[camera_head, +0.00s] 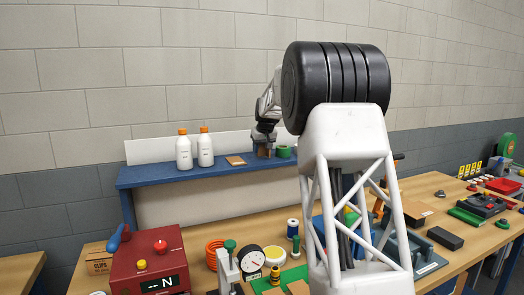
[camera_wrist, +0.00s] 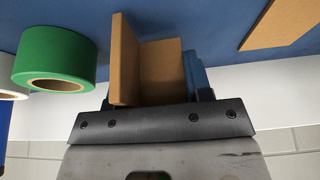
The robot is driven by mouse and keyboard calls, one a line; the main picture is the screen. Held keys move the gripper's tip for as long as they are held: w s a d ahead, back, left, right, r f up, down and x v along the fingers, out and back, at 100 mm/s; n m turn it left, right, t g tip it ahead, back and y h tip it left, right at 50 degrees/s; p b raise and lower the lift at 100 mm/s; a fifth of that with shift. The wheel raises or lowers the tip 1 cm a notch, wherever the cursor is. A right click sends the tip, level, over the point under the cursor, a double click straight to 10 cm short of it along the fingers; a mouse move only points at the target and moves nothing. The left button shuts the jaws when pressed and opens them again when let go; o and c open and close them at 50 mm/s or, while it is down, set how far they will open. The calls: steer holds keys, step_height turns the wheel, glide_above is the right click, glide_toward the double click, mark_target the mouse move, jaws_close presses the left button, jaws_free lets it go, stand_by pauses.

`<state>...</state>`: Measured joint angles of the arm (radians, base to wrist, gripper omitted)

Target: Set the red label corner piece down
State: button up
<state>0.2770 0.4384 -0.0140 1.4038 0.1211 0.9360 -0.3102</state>
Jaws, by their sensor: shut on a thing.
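A brown, board-like corner piece (camera_wrist: 160,72) with two faces meeting at an angle is in my gripper in the wrist view; no red label shows on the faces I see. My gripper (camera_head: 264,150) is shut on it, low over the blue shelf (camera_head: 150,178) in the head view.
A green tape roll (camera_wrist: 55,58) stands close beside the piece. A flat brown piece (camera_head: 235,160) lies on the shelf on the other side. Two white bottles (camera_head: 184,152) with orange caps stand further left. The workbench (camera_head: 200,240) below is crowded.

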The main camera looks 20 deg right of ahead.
steer(key=shift+r, duration=1.55)
steer(key=s+a+r, duration=0.1)
steer(key=s+a, duration=0.3)
steer(key=s, duration=1.1)
steer(key=shift+s+r, duration=0.2)
steer(key=shift+s, duration=0.05)
